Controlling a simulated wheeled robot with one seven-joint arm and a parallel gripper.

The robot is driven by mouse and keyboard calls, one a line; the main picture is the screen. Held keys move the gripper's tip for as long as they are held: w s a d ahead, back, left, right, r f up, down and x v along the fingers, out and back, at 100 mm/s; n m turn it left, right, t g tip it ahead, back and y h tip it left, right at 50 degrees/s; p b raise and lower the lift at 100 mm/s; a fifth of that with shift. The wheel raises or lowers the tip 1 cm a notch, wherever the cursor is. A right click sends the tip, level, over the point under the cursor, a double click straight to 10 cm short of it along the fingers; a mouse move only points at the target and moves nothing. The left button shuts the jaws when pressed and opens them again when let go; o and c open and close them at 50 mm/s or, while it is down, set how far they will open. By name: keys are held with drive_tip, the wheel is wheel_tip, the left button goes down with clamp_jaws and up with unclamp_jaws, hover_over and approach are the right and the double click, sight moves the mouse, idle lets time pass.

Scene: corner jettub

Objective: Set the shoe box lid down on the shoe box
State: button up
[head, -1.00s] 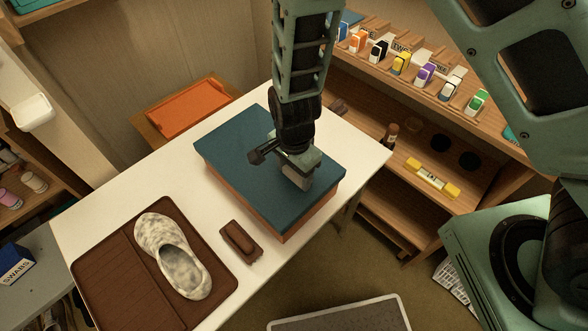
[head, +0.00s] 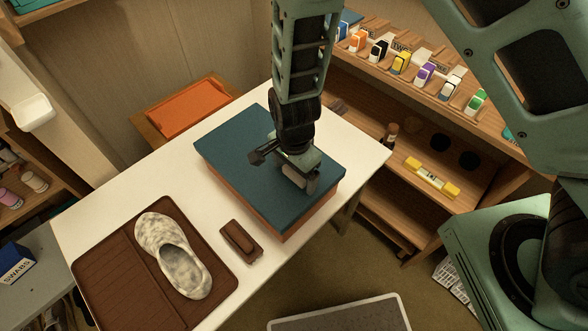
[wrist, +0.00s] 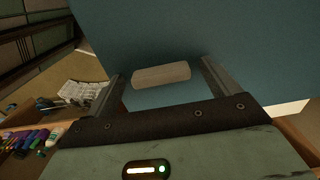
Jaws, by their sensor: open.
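The blue shoe box lid (head: 235,150) lies on the orange-brown shoe box (head: 308,217) on the white table. It looks level and lined up with the box edges that show. The lid also fills the top of the wrist view (wrist: 200,30), with a pale tan block (wrist: 160,75) standing on it, apparently its handle. My gripper (head: 297,178) is above the right part of the lid. In the wrist view its fingers (wrist: 165,78) are spread, one on each side of the block, with gaps. My arm hides part of the lid's far side.
A brown tray with a speckled shoe (head: 172,256) and a brown brush-like block (head: 241,241) are left of the box. An orange tray (head: 190,106) stands behind the table. Wooden shelves with coloured bottles (head: 425,73) are at right.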

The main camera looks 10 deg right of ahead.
drive_tip(key=shift+r, duration=0.1)
wheel_tip(320, 180, up, 17)
idle(0.4)
idle(0.4)
drive_tip(key=s+d+r+n, duration=0.3)
drive_tip(key=s+n, duration=0.5)
drive_tip(key=n, duration=0.1)
drive_tip(key=s+d+r+n, duration=0.3)
drive_tip(key=s+r+n, duration=0.1)
drive_tip(key=s+n, duration=0.4)
drive_tip(key=shift+d+r+n+y, duration=0.15)
drive_tip(key=shift+r+n+y, duration=0.15)
drive_tip(key=shift+n, duration=0.7)
